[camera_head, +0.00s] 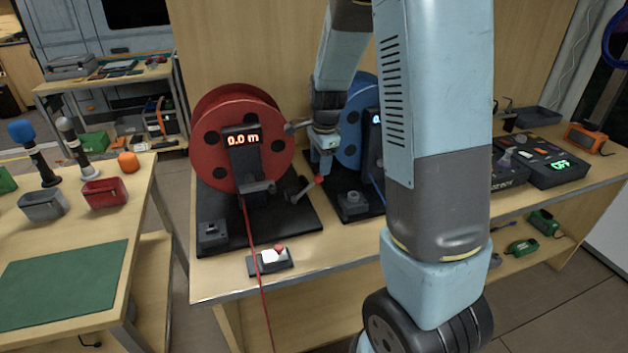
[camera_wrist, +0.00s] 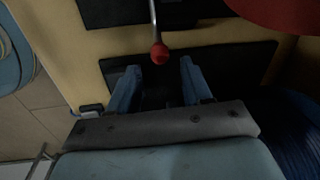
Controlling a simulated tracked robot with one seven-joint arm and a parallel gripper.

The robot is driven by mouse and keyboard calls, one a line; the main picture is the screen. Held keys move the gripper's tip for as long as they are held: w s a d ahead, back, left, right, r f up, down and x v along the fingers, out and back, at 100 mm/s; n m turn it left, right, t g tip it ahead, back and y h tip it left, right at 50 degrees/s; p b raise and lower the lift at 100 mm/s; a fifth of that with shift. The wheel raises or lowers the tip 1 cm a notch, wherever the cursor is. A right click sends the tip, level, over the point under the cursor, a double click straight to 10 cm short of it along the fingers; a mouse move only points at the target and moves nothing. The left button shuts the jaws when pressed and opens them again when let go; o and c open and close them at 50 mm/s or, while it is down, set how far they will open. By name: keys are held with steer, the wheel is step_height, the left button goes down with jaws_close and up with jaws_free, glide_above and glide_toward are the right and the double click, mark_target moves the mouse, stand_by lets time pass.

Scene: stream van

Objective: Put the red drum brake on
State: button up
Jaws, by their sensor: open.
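The red drum (camera_head: 222,105) stands on a black base plate on the bench, its display reading 0.0 m. A brake lever with a red ball knob (camera_head: 319,180) sticks out low at the drum's right side, tilted up to the right. In the wrist view the knob (camera_wrist: 159,54) hangs at the end of a thin metal rod, near the tips of my fingers and between their lines. My gripper (camera_head: 322,168) is open and sits right by the knob; it also shows in the wrist view (camera_wrist: 161,68). I cannot tell whether a finger touches the knob.
The blue drum (camera_head: 351,122) stands close behind my gripper, partly hidden by my arm. A small box with a white and red switch (camera_head: 270,258) sits at the bench's front edge. A red cable (camera_head: 257,265) hangs over that edge.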

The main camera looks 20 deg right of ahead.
mark_target(319, 177)
steer(key=shift+w+f, duration=0.2)
steer(key=shift+f, duration=0.95)
steer(key=shift+w+f, duration=0.15)
steer(key=shift+f, duration=1.05)
steer(key=shift+w+f, duration=0.2)
steer(key=shift+f, duration=0.95)
steer(key=shift+c, duration=0.2)
jaws_close()
